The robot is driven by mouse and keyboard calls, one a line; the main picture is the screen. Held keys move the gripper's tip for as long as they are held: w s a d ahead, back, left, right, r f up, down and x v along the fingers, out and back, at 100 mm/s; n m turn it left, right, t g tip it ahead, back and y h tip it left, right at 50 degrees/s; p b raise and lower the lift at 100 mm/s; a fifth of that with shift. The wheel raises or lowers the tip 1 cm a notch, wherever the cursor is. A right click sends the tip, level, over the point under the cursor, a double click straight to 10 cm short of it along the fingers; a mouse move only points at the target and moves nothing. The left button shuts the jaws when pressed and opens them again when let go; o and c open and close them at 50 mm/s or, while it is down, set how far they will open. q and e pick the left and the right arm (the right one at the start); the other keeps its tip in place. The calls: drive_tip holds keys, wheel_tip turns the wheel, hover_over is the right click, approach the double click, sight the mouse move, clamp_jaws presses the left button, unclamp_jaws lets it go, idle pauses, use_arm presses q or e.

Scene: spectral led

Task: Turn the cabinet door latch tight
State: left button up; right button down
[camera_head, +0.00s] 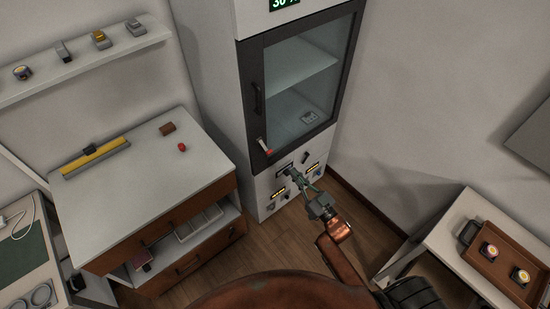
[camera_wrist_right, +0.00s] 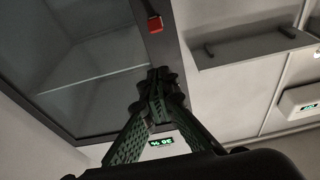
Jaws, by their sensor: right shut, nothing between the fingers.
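The cabinet (camera_head: 215,60) stands at the back, its dark-framed glass door (camera_head: 300,80) apparently shut. The door latch (camera_head: 265,146), a small lever with a red end, sits at the door's lower left corner and slants. In the right wrist view the latch's red end (camera_wrist_right: 154,23) shows beyond the fingertips, with a visible gap. My right gripper (camera_head: 308,178) is shut and empty, in front of the panel below the door, lower and to the right of the latch. Its fingertips meet in the right wrist view (camera_wrist_right: 158,82). My left gripper is not in view.
The lower panel (camera_head: 285,185) has several small controls. A wall shelf (camera_head: 90,60) holds small items. At right, a table carries a brown tray (camera_head: 495,283) with round pieces. Bare floor lies between.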

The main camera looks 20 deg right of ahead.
sight(265, 147)
drive_tip(key=w+a+b, duration=0.1)
drive_tip(key=w+a, duration=0.2)
drive_tip(key=w, duration=0.8)
drive_tip(key=shift+a+r, duration=0.2)
drive_tip(key=shift+a, duration=0.15)
